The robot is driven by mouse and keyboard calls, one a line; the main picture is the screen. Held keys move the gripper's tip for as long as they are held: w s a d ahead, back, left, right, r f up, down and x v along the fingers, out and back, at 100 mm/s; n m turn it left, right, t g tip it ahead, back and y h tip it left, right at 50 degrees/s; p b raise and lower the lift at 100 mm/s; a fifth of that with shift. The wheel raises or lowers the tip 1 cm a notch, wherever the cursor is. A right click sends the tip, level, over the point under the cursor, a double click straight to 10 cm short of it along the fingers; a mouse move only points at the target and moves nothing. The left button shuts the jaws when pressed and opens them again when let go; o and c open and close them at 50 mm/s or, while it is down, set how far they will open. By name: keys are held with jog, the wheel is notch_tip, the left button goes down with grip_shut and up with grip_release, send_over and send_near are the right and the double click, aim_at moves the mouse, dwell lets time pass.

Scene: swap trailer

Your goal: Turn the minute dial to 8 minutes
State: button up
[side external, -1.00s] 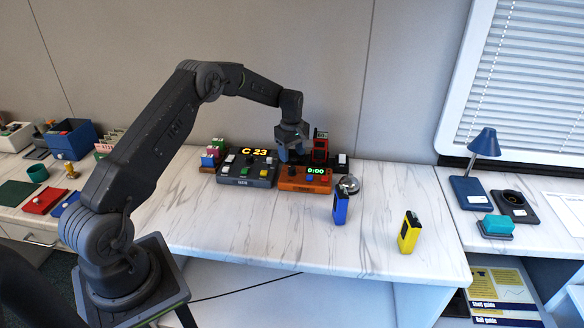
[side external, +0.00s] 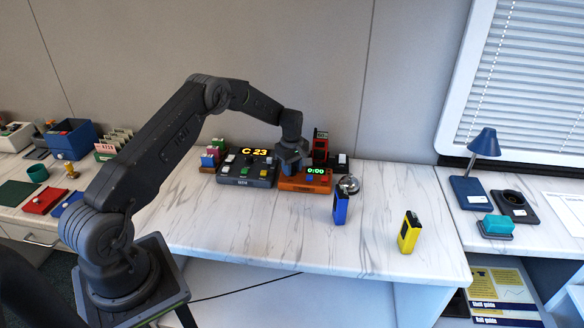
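An orange timer box (side external: 305,186) stands on the marble-topped desk, with a green display (side external: 316,171) reading 0:00. A blue button (side external: 310,178) shows on its front face. My gripper (side external: 290,165) is low over the left part of the orange box, pointing down. Its fingers hide that part of the box, and I cannot make out the minute dial. I cannot tell whether the fingers are open, shut or touching anything.
A dark console (side external: 247,174) reading C 23 stands just left. A red device (side external: 320,146) stands behind, and a silver bell (side external: 348,184) at right. Blue (side external: 340,208) and yellow (side external: 409,232) handheld units stand in front. The desk's front middle is clear.

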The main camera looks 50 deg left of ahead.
jog(key=c, duration=0.4)
jog(key=shift+c, duration=0.2)
jog(key=shift+m, duration=0.3)
jog(key=m, duration=2)
dwell(0.4)
